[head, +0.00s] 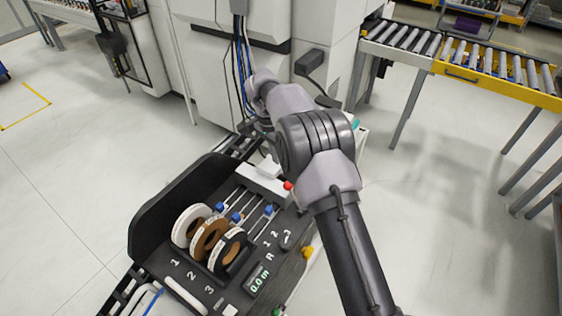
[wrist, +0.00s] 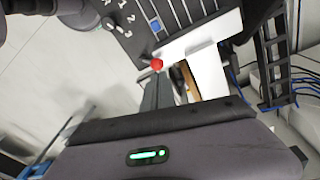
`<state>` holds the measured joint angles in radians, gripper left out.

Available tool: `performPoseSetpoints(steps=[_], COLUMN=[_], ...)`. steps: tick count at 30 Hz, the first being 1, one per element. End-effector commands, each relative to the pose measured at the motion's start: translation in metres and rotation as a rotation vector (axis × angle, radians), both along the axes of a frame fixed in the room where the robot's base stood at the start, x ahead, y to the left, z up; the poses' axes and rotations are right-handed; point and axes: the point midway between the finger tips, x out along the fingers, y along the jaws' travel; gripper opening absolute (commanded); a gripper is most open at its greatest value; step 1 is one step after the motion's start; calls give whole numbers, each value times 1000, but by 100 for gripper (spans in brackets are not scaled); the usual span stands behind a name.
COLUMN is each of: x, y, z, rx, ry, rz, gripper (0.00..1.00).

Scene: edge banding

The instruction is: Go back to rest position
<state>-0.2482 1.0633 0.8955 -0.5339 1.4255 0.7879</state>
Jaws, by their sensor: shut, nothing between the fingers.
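My arm (head: 345,240) reaches from the lower right of the head view over the black edge-banding unit (head: 150,225). My gripper (wrist: 165,92) shows in the wrist view with its dark fingers together and empty. It is close to a red knob (wrist: 157,63) and a white block (wrist: 208,72) of the unit; I cannot tell whether it touches them. The fingers are largely hidden behind my arm in the head view. White (head: 188,226), brown (head: 209,240) and black (head: 228,252) reels stand upright in slots marked 1, 2 and 3.
A white machine cabinet (head: 210,75) with hanging cables stands behind the unit. A roller conveyor (head: 470,65) is at the upper right. A small display (head: 259,281) reads 0.0 m. Pale floor (head: 70,190) is clear on the left.

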Motion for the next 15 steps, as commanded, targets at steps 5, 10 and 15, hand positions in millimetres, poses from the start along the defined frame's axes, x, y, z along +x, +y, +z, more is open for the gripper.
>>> performPoseSetpoints(steps=[5,10,15], x=[0,0,-6], y=[0,0,-6], z=[0,0,24], rx=[0,1,24], ry=[0,-1,-24], rz=[0,0,29], gripper=[0,0,0])
